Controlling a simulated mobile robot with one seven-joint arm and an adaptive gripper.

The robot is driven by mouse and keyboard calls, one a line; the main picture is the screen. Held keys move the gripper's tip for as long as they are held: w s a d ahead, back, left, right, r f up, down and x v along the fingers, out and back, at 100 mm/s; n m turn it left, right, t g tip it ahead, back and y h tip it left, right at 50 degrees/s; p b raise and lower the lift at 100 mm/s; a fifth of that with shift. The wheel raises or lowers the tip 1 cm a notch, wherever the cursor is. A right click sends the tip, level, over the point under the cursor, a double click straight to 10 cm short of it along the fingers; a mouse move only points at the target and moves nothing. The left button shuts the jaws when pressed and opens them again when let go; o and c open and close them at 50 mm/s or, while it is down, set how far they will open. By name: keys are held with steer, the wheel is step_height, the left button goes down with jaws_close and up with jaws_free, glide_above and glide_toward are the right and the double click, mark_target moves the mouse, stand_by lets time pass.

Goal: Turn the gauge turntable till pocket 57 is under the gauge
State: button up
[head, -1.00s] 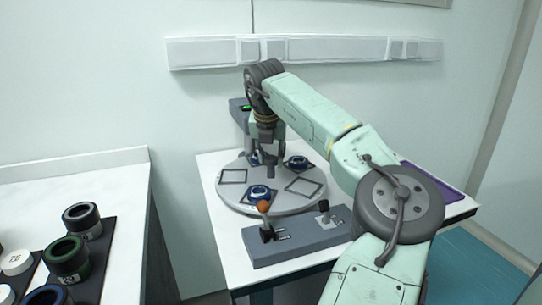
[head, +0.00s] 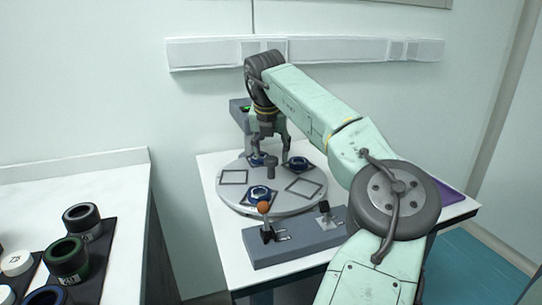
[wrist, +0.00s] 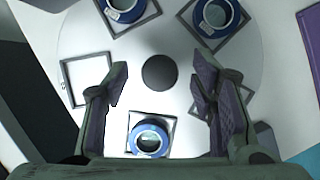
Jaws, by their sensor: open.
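The gauge turntable (head: 232,192) is a round grey disc on the far table, with square-framed pockets around its rim. Blue ring-shaped parts sit in some pockets, one at the front (head: 261,194) and one at the right (head: 298,163); other frames are empty. The wrist view shows the dark central hub (wrist: 160,72) and three blue parts. No pocket number is legible. The gauge (head: 240,108), a dark grey post with a green-lit display, stands behind the disc, partly hidden by my arm. My gripper (head: 271,150) is open and points down over the disc near the hub, with nothing between its fingers.
A grey block (head: 295,243) with an orange-knobbed lever (head: 264,209) and a second small lever (head: 324,207) stands in front of the disc. A purple mat (head: 445,189) lies at the right. A white counter at left holds several dark-ringed parts (head: 82,220).

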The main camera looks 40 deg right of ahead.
mark_target(271, 159)
step_height(271, 159, up, 8)
steer(key=shift+r, duration=0.1)
stand_by(0.6)
